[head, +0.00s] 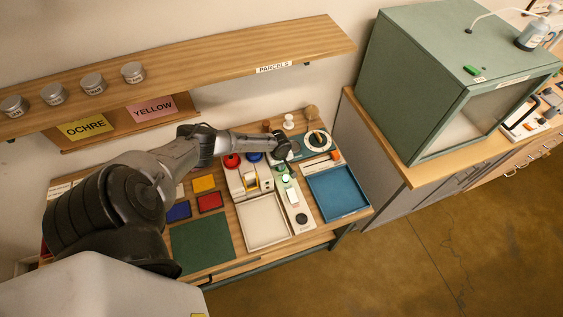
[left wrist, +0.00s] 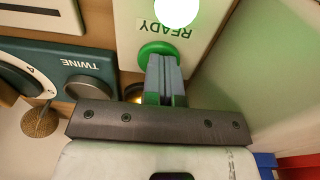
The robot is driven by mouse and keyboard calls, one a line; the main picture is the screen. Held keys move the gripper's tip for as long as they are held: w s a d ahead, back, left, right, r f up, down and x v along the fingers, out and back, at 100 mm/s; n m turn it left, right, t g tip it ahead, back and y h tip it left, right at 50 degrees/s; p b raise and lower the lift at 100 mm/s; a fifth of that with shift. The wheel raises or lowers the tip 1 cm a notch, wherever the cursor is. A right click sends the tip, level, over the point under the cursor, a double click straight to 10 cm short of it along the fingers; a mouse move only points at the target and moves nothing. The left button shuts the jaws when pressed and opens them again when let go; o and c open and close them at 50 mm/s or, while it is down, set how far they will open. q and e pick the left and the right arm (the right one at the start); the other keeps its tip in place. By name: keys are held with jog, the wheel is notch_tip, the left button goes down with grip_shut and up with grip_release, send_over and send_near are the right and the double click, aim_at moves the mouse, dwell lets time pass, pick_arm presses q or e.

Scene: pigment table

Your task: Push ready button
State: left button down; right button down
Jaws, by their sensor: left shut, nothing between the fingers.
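The green ready button (left wrist: 152,50) sits on a pale panel (left wrist: 205,30) marked READY in the left wrist view. A round white lamp (left wrist: 177,8) glows brightly beside the label. My left gripper (left wrist: 168,62) is shut and empty, its fingertips over the button's edge; I cannot tell whether they press it. In the head view my left gripper (head: 289,166) reaches down at the top end of the narrow pale panel (head: 297,207), partly hiding the button area. My right gripper is not in view.
A dark TWINE unit with a grey knob (left wrist: 88,88) lies close beside the gripper. Around the panel are a white tray (head: 245,242), a blue tray (head: 338,213) and a green mat (head: 203,245). A wooden shelf (head: 220,62) overhangs the back.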

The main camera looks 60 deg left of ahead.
pick_arm(q)
notch_tip(320, 180, up, 4)
jog(key=p, duration=0.2)
jog(key=shift+f+p, duration=0.25)
jog(key=shift+p, duration=0.05)
notch_tip(320, 180, up, 10)
jog(key=p, duration=0.1)
jog(key=shift+d, duration=0.15)
jog(key=shift+f, duration=0.1)
jog(key=s+d+f+m+h, duration=0.1)
jog(key=s+d+m, duration=0.25)
jog(key=d, duration=0.55)
jog(key=s+d+f+m, duration=0.15)
jog(key=d+m, duration=0.25)
jog(key=d, duration=0.4)
jog(key=s+d+m+h, duration=0.1)
jog(key=s+d+m, duration=0.25)
jog(key=d, duration=0.55)
jog(key=s+d+r+m+t, duration=0.1)
jog(key=s+d+r+m, duration=0.2)
jog(key=s+r+m, duration=0.1)
jog(key=s+d+r+m+t+y, duration=0.1)
jog(key=s+d+r+m, duration=0.3)
jog(key=r, duration=0.5)
jog(key=shift+s+t, duration=0.6)
jog(key=shift+s, duration=0.35)
